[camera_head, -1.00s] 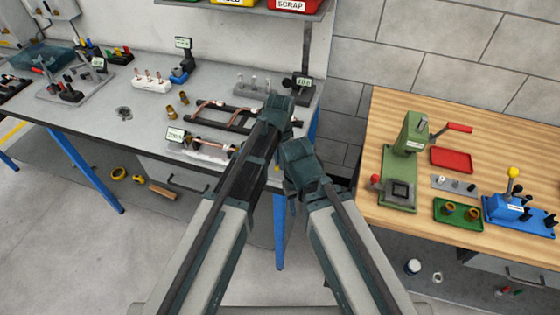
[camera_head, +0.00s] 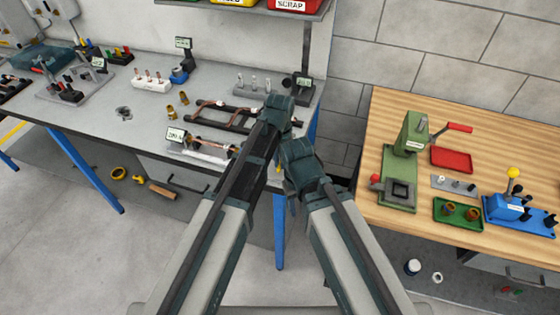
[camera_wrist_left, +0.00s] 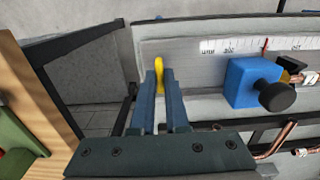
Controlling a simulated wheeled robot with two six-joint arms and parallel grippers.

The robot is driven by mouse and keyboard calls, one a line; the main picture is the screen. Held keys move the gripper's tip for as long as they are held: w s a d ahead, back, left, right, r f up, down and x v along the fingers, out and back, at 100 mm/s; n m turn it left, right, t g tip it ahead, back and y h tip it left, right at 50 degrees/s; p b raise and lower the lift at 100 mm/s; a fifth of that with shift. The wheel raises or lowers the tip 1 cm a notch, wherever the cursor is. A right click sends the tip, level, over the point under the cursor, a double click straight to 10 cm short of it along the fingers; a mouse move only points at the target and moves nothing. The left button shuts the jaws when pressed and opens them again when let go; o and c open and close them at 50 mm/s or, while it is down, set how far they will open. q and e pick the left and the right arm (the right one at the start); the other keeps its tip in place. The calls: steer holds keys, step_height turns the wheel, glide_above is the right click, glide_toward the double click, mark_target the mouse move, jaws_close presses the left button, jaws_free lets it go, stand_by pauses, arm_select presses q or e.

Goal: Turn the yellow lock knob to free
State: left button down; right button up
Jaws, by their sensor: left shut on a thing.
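The yellow lock knob (camera_wrist_left: 159,75) shows edge-on in the left wrist view, at the grey rail's left end. My left gripper (camera_wrist_left: 163,92) is shut on it, with one blue-grey finger on each side. The fingers hide the knob's lower part. A blue block (camera_wrist_left: 252,82) with a black knob (camera_wrist_left: 277,96) sits on the rail to the right, apart from my fingers.
A white scale (camera_wrist_left: 262,45) runs along the rail. Copper tubes (camera_wrist_left: 272,142) lie on a dark rack beside it. In the head view, a wooden bench (camera_head: 480,115) with a green press (camera_head: 412,150) stands to the right, across a gap.

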stand_by(0.3)
arm_select(q)
steer(key=c, duration=0.9)
jaws_free()
steer(key=shift+r, duration=0.15)
step_height(320, 180, up, 14)
steer(key=p, duration=1.4)
steer(key=shift+f, duration=0.2)
steer(key=shift+f, duration=0.1)
